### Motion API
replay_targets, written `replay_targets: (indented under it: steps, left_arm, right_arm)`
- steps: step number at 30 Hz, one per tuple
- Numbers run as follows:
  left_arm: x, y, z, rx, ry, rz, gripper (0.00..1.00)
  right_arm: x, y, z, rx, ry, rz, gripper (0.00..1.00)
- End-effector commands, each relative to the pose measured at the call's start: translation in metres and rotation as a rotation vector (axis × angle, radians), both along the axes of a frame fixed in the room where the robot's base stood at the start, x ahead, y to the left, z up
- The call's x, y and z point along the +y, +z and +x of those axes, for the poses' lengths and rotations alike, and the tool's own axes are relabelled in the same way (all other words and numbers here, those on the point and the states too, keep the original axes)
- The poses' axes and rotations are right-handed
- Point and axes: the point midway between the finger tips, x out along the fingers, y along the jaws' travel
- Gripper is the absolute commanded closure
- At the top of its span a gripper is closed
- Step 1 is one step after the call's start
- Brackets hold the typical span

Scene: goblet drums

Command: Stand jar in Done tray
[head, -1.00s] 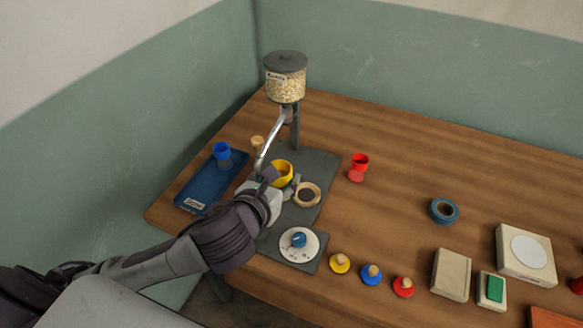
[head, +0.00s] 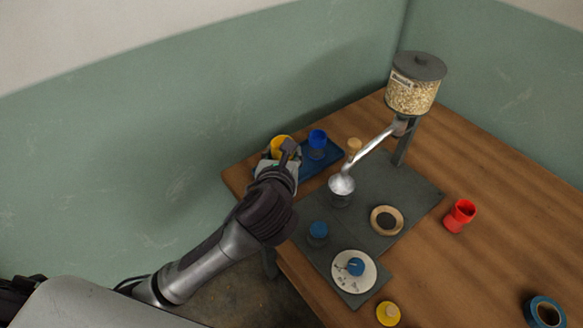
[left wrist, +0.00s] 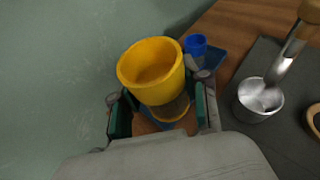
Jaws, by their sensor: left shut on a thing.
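The yellow jar (head: 281,147), a goblet-shaped cup with a wide upper bowl, is held by my left gripper (head: 279,163), which is shut on it. In the left wrist view the yellow jar (left wrist: 152,75) is upright between the two fingers (left wrist: 163,112). The blue Done tray (head: 334,158) lies at the table's left back. The jar is at the tray's left end; I cannot tell if it touches the tray. A blue jar (head: 317,139) stands on the tray, to the right of the yellow one. My right gripper is not in view.
A dispenser of grains (head: 415,85) stands on a dark mat (head: 405,185), its metal spout above a silvery cup (head: 341,190). A wooden ring (head: 386,220), a small blue-topped piece (head: 318,231) and a dial (head: 354,272) are on the mat.

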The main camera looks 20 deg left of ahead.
Motion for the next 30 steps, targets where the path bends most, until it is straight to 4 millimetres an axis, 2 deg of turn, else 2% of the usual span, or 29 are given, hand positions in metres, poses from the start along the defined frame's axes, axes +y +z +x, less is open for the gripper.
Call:
replay_targets:
  steps: [1, 6, 9, 12, 16, 24, 30]
  left_arm:
    - [-0.017, -0.009, 0.009, 0.001, 0.02, -0.012, 0.97]
    - [-0.057, -0.014, 0.025, 0.014, 0.072, -0.003, 0.97]
    - [-0.073, -0.013, 0.029, 0.019, 0.087, 0.003, 0.97]
    - [-0.078, -0.013, 0.032, 0.022, 0.096, 0.009, 0.97]
    - [-0.063, -0.024, 0.039, 0.025, 0.1, 0.013, 0.97]
    - [-0.007, -0.061, 0.065, 0.025, 0.1, 0.012, 0.97]
    - [0.019, -0.078, 0.077, 0.025, 0.097, 0.01, 0.97]
  right_arm:
    - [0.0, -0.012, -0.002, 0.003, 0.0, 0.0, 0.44]
    - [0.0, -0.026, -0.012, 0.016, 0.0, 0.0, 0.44]
    - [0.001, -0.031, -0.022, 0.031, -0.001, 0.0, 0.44]
    - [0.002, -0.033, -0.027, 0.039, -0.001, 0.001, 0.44]
    - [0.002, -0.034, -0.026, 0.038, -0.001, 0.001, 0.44]
    - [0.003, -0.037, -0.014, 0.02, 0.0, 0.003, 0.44]
    - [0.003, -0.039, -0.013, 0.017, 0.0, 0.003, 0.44]
